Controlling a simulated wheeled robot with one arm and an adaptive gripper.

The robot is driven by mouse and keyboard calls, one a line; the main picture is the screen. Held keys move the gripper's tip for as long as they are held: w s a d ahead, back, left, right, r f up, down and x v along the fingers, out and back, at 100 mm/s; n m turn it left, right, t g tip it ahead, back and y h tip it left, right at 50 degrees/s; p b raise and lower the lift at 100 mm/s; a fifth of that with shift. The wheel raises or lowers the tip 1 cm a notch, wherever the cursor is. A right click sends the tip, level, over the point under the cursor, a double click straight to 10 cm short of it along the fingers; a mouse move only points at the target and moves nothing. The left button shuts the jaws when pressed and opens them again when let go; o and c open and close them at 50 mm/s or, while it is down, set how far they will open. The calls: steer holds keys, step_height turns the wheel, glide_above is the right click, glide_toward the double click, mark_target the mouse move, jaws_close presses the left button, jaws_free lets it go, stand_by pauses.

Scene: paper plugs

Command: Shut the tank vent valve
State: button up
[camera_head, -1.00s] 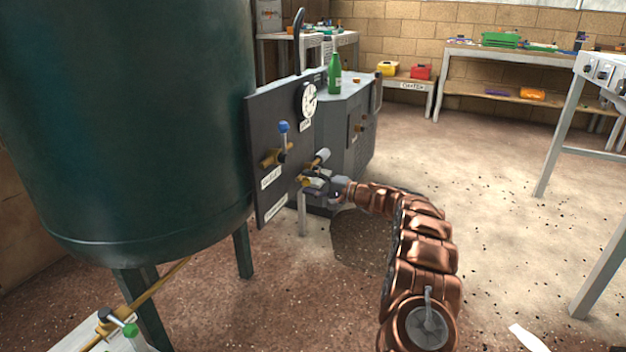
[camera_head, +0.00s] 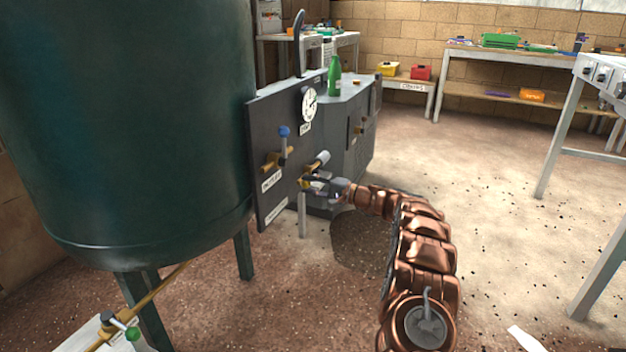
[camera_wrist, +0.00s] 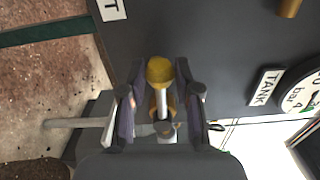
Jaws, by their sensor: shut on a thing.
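A dark upright panel (camera_head: 262,150) stands beside the big green tank (camera_head: 130,130). In the wrist view, a valve lever with a yellow knob (camera_wrist: 160,70) and a pale stem (camera_wrist: 162,102) lies between my fingers. My gripper (camera_wrist: 164,92) is shut on this lever, low on the panel. In the head view my gripper (camera_head: 318,184) hides most of that valve. A brass pipe end with a pale cylinder (camera_head: 319,160) shows just above it. The label near the lever in the wrist view is cut off, showing only a final T.
A blue-knobbed valve (camera_head: 284,132) sits up and left on the panel, near a round gauge (camera_head: 309,104) labelled TANK. A green bottle (camera_head: 334,77) stands on the grey cabinet (camera_head: 350,120). A green-knobbed valve (camera_head: 132,334) is at lower left.

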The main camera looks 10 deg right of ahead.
steer(key=shift+w+d+r+m+p, duration=0.15)
steer(key=shift+r+m+p, duration=0.75)
steer(key=shift+p, duration=0.7)
steer(key=shift+m+p, duration=0.3)
steer(key=r+m+p, duration=0.1)
steer(key=p, duration=0.1)
steer(key=r+m+p, duration=0.1)
steer(key=m+p, duration=0.1)
steer(key=p, duration=0.1)
steer(key=shift+w+d, duration=0.2)
steer(key=shift+w, duration=0.15)
